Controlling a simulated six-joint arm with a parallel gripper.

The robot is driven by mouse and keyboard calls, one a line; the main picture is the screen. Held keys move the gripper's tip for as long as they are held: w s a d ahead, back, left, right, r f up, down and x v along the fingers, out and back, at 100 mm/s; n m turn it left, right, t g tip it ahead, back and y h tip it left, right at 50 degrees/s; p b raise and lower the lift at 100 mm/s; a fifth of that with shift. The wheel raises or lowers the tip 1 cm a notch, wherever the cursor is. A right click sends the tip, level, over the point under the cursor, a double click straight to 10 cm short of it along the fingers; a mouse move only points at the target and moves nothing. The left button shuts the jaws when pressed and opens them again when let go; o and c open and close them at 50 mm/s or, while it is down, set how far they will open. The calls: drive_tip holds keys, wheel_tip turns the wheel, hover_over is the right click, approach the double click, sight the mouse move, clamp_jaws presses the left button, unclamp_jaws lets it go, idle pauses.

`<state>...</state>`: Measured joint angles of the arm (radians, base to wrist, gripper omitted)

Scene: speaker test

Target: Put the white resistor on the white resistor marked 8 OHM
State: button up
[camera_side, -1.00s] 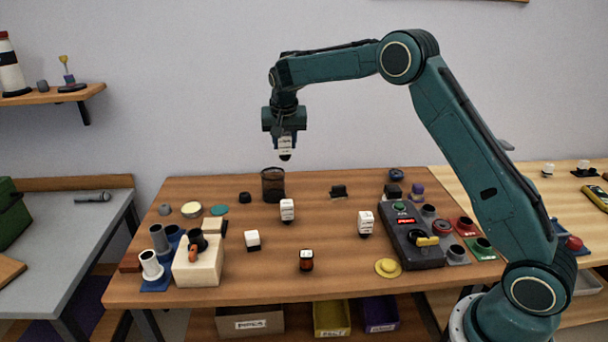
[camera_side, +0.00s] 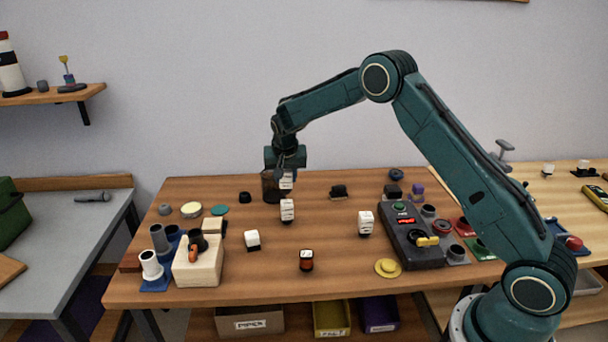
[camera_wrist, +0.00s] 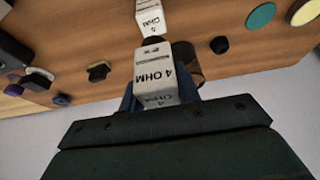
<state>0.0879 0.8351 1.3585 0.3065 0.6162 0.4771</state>
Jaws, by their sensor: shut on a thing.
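My gripper (camera_side: 286,168) is shut on a white resistor (camera_side: 286,182), a white block that reads 4 OHM in the wrist view (camera_wrist: 156,72). It hangs just above another white resistor (camera_side: 287,208) standing on the table. In the wrist view that lower resistor (camera_wrist: 150,20) has a label ending in OHM; I cannot read its number surely. Whether the two touch is unclear. A second white resistor (camera_side: 365,220) stands to the right, and a white-topped block (camera_side: 252,238) stands front left. Their markings are too small to read.
A dark mesh cup (camera_side: 270,188) stands just behind my gripper. A control box (camera_side: 420,255) is at the right, and a cream block (camera_side: 198,265) at the left. A dark jar-like piece (camera_side: 306,260) and a yellow disc (camera_side: 388,268) lie in front.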

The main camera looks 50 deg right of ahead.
sight(286, 185)
drive_tip(key=shift+f, duration=1.6)
drive_tip(key=shift+f, duration=0.15)
drive_tip(key=o, duration=1)
drive_tip(key=shift+v, duration=6.15)
